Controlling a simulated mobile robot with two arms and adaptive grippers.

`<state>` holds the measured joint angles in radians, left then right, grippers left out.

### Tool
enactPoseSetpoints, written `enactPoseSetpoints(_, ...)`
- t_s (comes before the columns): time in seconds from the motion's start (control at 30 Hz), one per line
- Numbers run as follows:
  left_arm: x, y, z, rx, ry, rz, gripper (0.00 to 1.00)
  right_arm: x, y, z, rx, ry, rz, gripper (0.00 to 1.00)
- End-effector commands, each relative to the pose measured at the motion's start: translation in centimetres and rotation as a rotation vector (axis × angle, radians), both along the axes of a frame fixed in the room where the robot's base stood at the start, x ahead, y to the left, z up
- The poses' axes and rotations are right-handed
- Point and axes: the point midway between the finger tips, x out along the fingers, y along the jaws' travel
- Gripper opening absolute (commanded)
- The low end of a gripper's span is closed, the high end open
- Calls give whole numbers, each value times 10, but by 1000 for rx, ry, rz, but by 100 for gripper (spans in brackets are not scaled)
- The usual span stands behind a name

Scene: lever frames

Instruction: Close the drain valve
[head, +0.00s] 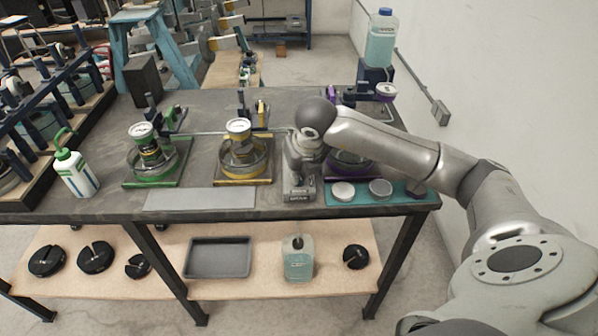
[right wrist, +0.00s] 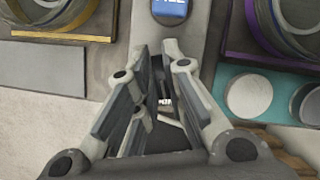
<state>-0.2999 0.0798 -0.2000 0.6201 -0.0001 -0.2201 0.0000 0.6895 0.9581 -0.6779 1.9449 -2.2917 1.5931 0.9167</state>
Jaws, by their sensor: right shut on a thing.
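My right gripper (head: 300,180) is over the front part of the bench, between the yellow-based and purple-based stations. In the right wrist view my right gripper (right wrist: 157,72) has its two fingers close together around a narrow dark piece (right wrist: 158,88). This seems to be the drain valve's handle, but most of it is hidden between the fingers. A grey plate with a blue labelled part (right wrist: 170,10) lies just beyond the fingertips. In the head view the valve is mostly covered by my gripper and arm. My left gripper is not in view.
A yellow-based station (head: 245,160) stands left of the gripper, with a green-based one (head: 152,165) further left. A purple-based station (head: 352,168) is partly behind my arm. A teal mat (head: 362,197) with two pale discs lies to the right. A wall (head: 520,110) bounds the right side.

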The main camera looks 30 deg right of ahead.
Motion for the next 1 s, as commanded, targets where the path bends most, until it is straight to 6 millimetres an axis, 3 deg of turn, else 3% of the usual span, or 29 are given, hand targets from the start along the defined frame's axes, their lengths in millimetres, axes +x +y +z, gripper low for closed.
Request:
enactPoseSetpoints(0.5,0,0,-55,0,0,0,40,-1,0,-8,0,5,418,0)
enactPoseSetpoints(1.0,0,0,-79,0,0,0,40,-2,1,-6,4,10,891,0)
